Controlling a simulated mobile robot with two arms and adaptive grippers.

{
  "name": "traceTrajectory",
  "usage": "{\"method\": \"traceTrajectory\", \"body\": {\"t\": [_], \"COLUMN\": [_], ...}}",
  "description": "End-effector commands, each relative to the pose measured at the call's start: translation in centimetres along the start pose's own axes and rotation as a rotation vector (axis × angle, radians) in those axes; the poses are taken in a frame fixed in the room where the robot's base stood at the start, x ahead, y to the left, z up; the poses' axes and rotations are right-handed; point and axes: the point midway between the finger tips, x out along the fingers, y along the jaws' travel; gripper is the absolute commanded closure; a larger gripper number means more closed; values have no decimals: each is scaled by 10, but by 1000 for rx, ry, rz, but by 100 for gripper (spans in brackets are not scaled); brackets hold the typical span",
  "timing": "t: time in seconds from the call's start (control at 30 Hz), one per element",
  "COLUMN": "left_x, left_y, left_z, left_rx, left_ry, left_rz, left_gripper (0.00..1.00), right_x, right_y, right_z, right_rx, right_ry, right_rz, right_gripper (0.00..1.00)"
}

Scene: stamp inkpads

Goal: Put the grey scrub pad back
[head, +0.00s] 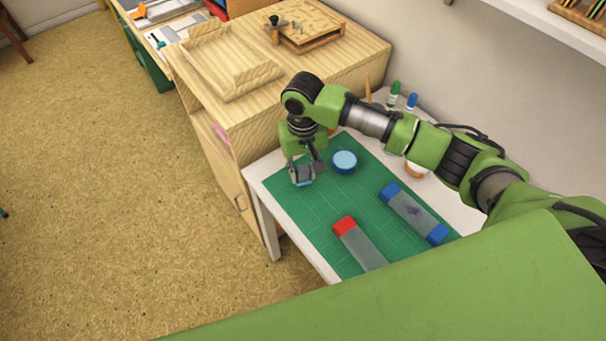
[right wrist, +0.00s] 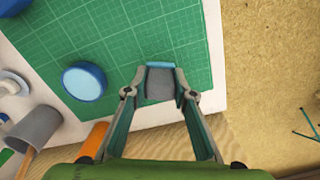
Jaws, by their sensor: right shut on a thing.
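The grey scrub pad (right wrist: 160,86), with a light blue edge, is between the fingertips of my right gripper (right wrist: 160,90) in the right wrist view. In the head view my right gripper (head: 303,176) is shut on it over the far left part of the green mat (head: 290,195), near the table's left edge. The fingers partly hide the pad, and I cannot tell whether it touches the mat. My left gripper is not in view.
A round blue tin (head: 345,161) stands close right of my gripper. A blue-ended inkpad (head: 413,213) and a red-ended inkpad (head: 358,243) lie nearer on the mat. Green (head: 394,93) and blue (head: 411,102) bottles stand by the wall. A wooden cabinet (head: 285,90) adjoins the table.

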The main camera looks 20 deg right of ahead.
Motion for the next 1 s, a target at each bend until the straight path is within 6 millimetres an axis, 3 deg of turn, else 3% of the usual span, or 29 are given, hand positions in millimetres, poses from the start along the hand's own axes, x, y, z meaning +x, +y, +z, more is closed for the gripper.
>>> {"method": "traceTrajectory", "body": {"t": [0.13,0.5,0.53,0.6,1.0], "left_x": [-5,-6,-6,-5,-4], "left_y": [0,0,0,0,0], "left_z": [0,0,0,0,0], "left_rx": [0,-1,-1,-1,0], "left_ry": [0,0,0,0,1], "left_rz": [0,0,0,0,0], "left_gripper": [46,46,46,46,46], "right_x": [17,22,22,22,18], "right_y": [0,-1,-1,-1,0], "right_z": [1,1,1,1,1], "right_rx": [-1,-1,0,-1,-2], "right_ry": [-2,-2,-1,-1,0], "right_rz": [1,-1,-1,-1,-1], "right_gripper": [93,93,73,59,59]}}
